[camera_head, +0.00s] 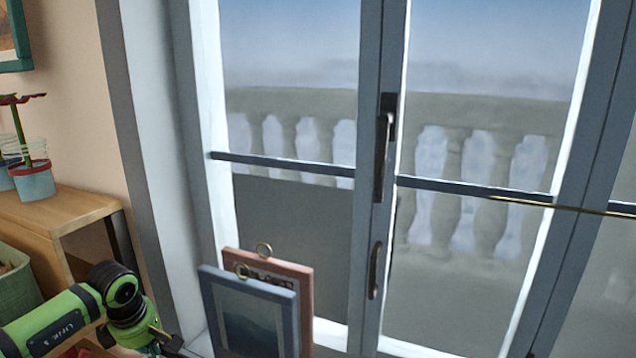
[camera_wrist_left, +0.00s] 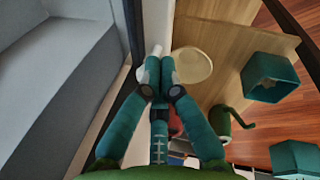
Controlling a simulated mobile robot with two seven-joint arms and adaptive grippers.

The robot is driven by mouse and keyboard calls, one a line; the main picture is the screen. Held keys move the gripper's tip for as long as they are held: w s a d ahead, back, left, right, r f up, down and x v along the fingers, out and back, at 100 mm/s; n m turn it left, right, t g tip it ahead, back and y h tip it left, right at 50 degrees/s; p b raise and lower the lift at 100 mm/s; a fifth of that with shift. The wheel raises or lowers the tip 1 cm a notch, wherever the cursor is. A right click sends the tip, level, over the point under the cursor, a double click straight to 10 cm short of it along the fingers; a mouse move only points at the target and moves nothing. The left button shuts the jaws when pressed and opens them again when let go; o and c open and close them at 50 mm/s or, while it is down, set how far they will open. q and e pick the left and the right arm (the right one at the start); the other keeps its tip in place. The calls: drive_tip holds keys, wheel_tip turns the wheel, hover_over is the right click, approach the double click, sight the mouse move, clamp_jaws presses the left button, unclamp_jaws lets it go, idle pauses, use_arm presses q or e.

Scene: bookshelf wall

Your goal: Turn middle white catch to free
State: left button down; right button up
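No middle white catch can be made out for certain in either view. The window door in the head view carries a dark upper handle (camera_head: 384,150), upright on the centre frame, and a smaller lower handle (camera_head: 374,270) below it. My left arm comes in at the bottom left, below and left of the window, with its gripper end partly cut off. In the left wrist view the left gripper (camera_wrist_left: 158,72) has its green fingers drawn together. A small white piece (camera_wrist_left: 157,50) shows at the tips; I cannot tell whether it is held. My right gripper is not in view.
Two framed pictures, one blue (camera_head: 250,310) and one pink (camera_head: 305,285), stand before the window. A wooden shelf (camera_head: 65,212) with potted plants is at left. In the wrist view, a round pale disc (camera_wrist_left: 192,66) and teal pot (camera_wrist_left: 268,80) lie right of the fingers.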

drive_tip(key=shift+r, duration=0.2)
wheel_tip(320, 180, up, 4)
drive_tip(key=p, duration=0.4)
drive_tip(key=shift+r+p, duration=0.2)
drive_tip(key=shift+p, duration=0.2)
